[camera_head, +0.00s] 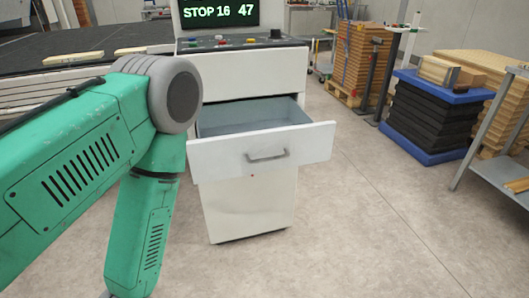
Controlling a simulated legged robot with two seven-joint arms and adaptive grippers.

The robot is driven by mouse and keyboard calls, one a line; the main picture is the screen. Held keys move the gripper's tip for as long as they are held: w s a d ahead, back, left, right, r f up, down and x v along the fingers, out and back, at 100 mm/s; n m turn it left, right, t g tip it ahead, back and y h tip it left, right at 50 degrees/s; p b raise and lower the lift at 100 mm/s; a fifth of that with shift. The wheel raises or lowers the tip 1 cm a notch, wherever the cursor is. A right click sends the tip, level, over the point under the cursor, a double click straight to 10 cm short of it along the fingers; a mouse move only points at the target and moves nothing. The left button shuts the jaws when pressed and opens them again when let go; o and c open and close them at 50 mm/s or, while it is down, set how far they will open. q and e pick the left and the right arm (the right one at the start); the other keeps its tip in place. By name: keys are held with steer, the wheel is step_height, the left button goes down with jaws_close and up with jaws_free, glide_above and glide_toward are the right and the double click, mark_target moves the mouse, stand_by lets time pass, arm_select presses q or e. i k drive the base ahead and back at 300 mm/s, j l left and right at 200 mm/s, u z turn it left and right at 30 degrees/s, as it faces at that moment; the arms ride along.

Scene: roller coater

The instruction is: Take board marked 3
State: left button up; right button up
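No board with a readable 3 shows in the head view. Light wooden pieces (75,58) lie at the edge of the dark machine bed on the left, and no marking on them can be read. My green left arm fills the left side and hides part of that area. Its gripper is below the picture's edge. My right arm and gripper are not in the picture.
A white cabinet (247,213) with an open, seemingly empty drawer (262,153) stands ahead. Above it are a control panel (235,43) and a screen (219,13) reading "STOP 16 47". Board stacks (362,58), dark stacked slabs (425,118) and a metal table (505,160) stand right. Floor between is clear.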

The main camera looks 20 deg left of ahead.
mark_target(57, 60)
steer(key=u, duration=1.75)
steer(key=i+j+z, duration=0.1)
steer(key=z, duration=0.8)
steer(key=i+j+z, duration=0.3)
steer(key=j+z, duration=0.15)
steer(key=j, duration=0.5)
steer(key=i+j+z, duration=0.2)
steer(key=j+z, duration=0.25)
steer(key=j, duration=0.55)
steer(key=j+z, duration=0.4)
steer(key=j, duration=0.6)
